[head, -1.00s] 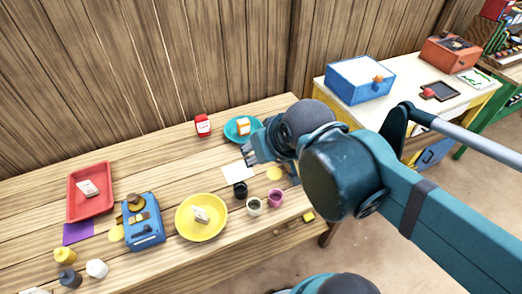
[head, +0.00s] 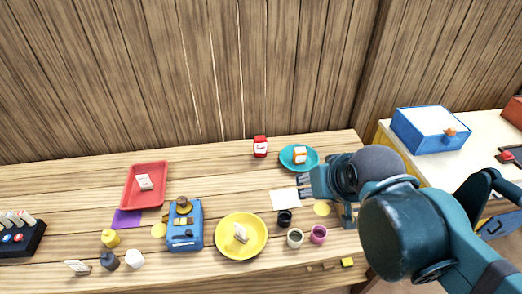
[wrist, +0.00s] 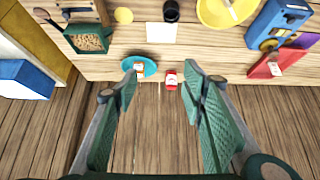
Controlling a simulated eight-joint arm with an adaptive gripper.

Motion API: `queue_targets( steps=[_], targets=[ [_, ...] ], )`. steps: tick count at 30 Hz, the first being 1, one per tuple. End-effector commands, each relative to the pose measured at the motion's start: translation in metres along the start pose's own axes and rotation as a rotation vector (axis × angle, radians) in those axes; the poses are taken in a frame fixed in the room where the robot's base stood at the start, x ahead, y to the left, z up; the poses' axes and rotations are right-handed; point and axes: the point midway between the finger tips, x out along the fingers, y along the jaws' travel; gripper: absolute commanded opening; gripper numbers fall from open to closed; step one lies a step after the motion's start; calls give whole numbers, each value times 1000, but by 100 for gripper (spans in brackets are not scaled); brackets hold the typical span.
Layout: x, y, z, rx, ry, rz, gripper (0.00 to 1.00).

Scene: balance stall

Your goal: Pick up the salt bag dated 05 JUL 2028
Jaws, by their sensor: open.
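No date is legible, so I cannot tell which bag is the 05 JUL 2028 one. Small whitish bags lie in the red tray (head: 161,187), in the yellow bowl (head: 262,247) and at the table's front left (head: 77,267). An orange-and-white packet (head: 300,155) sits on the teal plate (head: 286,164). A red-and-white packet (head: 260,147) stands beside that plate. My gripper (head: 305,188) is open and empty over the table's right part, near the white sheet (head: 285,199). In the wrist view, the open fingers (wrist: 160,82) frame the red packet (wrist: 171,80).
A blue scale (head: 187,241) stands between tray and bowl. A black rack (head: 20,240) is at far left. A plank wall closes the back. A blue box (head: 430,130) stands on the right table.

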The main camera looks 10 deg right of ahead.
Motion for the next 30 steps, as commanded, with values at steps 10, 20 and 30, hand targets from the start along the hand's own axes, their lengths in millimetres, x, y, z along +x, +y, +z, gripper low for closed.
queue_targets(
  steps=[10, 20, 30],
  targets=[
    [0, 0, 0, 0, 0, 0, 41],
    [0, 0, 0, 0, 0, 0, 45],
    [2, 0, -15, 39, -18, 3, 45]
  ],
)
